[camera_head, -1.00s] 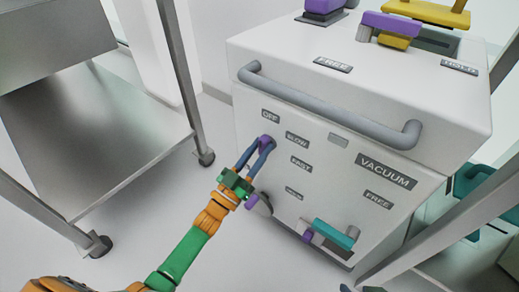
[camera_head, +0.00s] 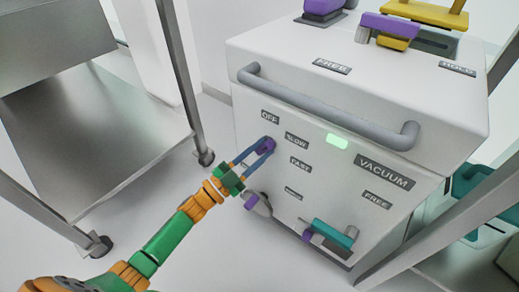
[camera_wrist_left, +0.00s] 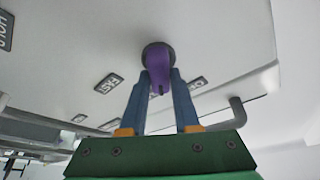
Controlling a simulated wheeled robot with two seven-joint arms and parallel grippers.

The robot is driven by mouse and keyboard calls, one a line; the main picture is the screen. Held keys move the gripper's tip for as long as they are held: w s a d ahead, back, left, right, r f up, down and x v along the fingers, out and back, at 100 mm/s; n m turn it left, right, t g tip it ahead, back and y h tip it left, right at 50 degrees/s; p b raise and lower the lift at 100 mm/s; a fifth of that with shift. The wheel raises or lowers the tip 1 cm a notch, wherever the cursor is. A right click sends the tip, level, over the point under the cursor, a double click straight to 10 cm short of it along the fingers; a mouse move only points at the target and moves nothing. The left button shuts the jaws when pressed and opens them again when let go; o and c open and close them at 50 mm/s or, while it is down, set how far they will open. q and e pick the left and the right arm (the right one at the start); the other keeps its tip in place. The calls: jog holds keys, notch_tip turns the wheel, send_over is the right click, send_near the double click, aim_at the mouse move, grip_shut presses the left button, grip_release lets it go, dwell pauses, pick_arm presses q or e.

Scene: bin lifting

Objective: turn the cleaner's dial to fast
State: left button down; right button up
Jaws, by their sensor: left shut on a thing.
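The cleaner (camera_head: 240,110) is a white box with labels on its front. Its purple dial (camera_head: 266,146) sits below the OFF label (camera_head: 270,117) and left of the SLOW (camera_head: 297,141) and FAST (camera_head: 300,162) labels. My left gripper (camera_head: 260,149) reaches in from the lower left and is shut on the dial. In the left wrist view the dial (camera_wrist_left: 158,66) shows as a purple grip on a dark round base, with the blue fingers (camera_wrist_left: 161,88) on either side. Which label the dial points to I cannot tell. The right gripper is not in view.
A green light (camera_head: 337,141) is lit on the front. A grey handle bar (camera_head: 325,110) crosses above the dial. A purple-and-grey knob (camera_head: 257,204) and a teal lever (camera_head: 333,233) sit lower down. A steel cart (camera_head: 100,130) stands left, with open floor between.

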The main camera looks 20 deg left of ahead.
pick_arm(q)
jog(key=shift+m+g, duration=0.4)
jog(key=shift+m, duration=0.3)
jog(key=m+g+h+p, duration=0.1)
jog(key=m, duration=0.3)
jog(key=shift+g, duration=0.4)
jog(key=m+g+p, duration=0.1)
jog(key=m, duration=0.2)
jog(key=m+g+y+p, duration=0.1)
jog(key=m+p, duration=0.1)
jog(key=m, duration=0.1)
jog(key=shift+f+m+g+p, duration=0.15)
jog(key=shift+m+g+p, duration=0.15)
jog(key=shift+m+p, duration=0.65)
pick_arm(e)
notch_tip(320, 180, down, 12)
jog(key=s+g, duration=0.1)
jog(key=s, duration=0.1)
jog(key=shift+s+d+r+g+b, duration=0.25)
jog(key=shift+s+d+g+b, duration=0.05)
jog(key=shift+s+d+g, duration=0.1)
pick_arm(q)
jog(key=shift+m, duration=0.25)
jog(key=c, duration=0.6)
grip_release()
jog(key=shift+c, duration=0.2)
jog(key=shift+s, duration=0.1)
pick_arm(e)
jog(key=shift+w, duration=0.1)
